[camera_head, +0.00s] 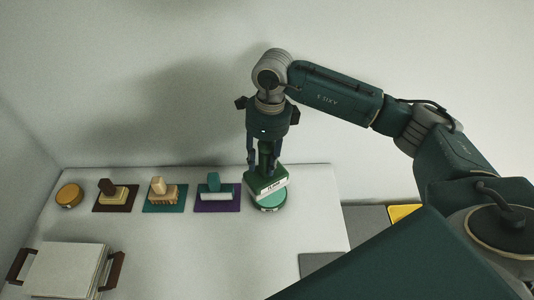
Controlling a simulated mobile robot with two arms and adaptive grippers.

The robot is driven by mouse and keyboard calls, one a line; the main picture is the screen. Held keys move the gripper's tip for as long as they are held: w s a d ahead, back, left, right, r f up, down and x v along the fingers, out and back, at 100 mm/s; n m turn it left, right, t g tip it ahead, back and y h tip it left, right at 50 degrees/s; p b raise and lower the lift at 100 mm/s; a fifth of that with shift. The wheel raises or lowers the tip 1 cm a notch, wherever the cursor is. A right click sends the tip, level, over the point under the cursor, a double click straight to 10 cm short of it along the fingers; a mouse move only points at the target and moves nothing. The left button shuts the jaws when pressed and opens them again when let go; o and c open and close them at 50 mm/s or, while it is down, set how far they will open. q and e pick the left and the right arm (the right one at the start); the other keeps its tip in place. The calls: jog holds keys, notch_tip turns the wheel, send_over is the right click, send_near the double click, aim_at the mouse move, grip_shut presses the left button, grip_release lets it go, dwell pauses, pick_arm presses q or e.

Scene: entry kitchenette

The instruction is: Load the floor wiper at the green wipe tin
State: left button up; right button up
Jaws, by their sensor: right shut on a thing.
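My right gripper (265,168) points down at the back right of the white counter and is shut on a block with a dark green top and a white lower edge (267,186), which looks like the floor wiper. The block is tilted and sits right over the round green wipe tin (271,204). It hides much of the tin's top, and I cannot tell whether the two touch. My left gripper is not in view.
On the counter (210,250), a purple mat (218,207), a teal mat (164,207) and a brown mat (115,206) each hold a handled tool. A round amber tin (69,195) stands left. A tray with dark handles (66,270) is at front left. The counter's middle front is clear.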

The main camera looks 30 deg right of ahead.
jog(key=m, duration=0.1)
jog(key=w+d+f+m, duration=0.1)
jog(key=w+m, duration=0.1)
jog(key=m, duration=0.1)
jog(key=shift+d+f, duration=0.3)
jog(key=shift+d, duration=0.05)
jog(key=shift+w+d+f+m, duration=0.15)
jog(key=shift+d+f+m, duration=0.1)
jog(key=shift+m, duration=0.25)
jog(key=shift+w+d+f+m, duration=0.15)
jog(key=shift+f+m, duration=0.1)
jog(key=shift+m, duration=0.25)
jog(key=shift+f, duration=0.2)
notch_tip(320, 180, down, 4)
jog(key=shift+f+b, duration=0.1)
jog(key=shift+b, duration=1.1)
jog(key=shift+a+f+b, duration=0.1)
jog(key=shift+f+b, duration=0.2)
jog(key=shift+f, duration=0.25)
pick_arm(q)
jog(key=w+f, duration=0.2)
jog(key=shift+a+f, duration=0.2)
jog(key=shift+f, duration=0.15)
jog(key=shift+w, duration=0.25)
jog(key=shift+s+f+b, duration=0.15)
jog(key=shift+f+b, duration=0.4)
pick_arm(e)
jog(key=shift+f, duration=0.5)
